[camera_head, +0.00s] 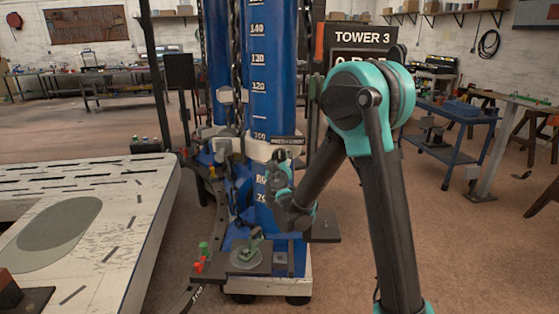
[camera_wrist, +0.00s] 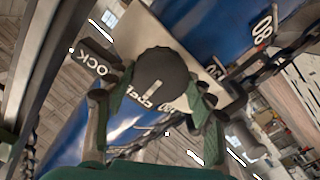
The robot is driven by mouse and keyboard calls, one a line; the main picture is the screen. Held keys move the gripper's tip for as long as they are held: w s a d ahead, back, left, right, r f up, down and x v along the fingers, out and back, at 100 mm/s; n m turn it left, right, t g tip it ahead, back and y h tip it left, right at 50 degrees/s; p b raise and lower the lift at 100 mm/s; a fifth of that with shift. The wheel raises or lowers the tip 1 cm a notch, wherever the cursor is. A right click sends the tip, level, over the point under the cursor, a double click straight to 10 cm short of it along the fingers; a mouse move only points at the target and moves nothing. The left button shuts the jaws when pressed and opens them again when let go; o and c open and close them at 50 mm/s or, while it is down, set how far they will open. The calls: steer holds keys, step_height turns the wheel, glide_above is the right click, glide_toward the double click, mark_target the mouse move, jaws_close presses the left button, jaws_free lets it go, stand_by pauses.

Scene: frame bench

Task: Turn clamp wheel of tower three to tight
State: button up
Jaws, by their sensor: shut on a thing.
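The clamp wheel (camera_wrist: 161,78) is a dark round knob with a white pointer line, on a pale plate on the blue tower in the wrist view. My gripper (camera_wrist: 162,104) has its green-padded fingers on either side of the wheel and is shut on it. Partly hidden lettering shows around the wheel, with "OCK" legible on a dark tab at its left. Tower three (camera_head: 262,95) is a blue column with a white number scale in the head view. My gripper (camera_head: 281,170) is at its front there, and the wheel is mostly hidden.
The "TOWER 3" sign (camera_head: 363,38) stands behind my arm. A pale slotted platform (camera_head: 110,220) lies at the left. A dark ledge with a round plate (camera_head: 247,258) juts from the tower's foot. A blue cart (camera_head: 450,135) stands at the right, with open floor before it.

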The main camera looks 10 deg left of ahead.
steer(key=shift+m, duration=0.3)
stand_by(0.4)
steer(key=o, duration=1.2)
steer(key=shift+c, duration=0.2)
steer(key=s, duration=1.2)
steer(key=shift+d, duration=0.45)
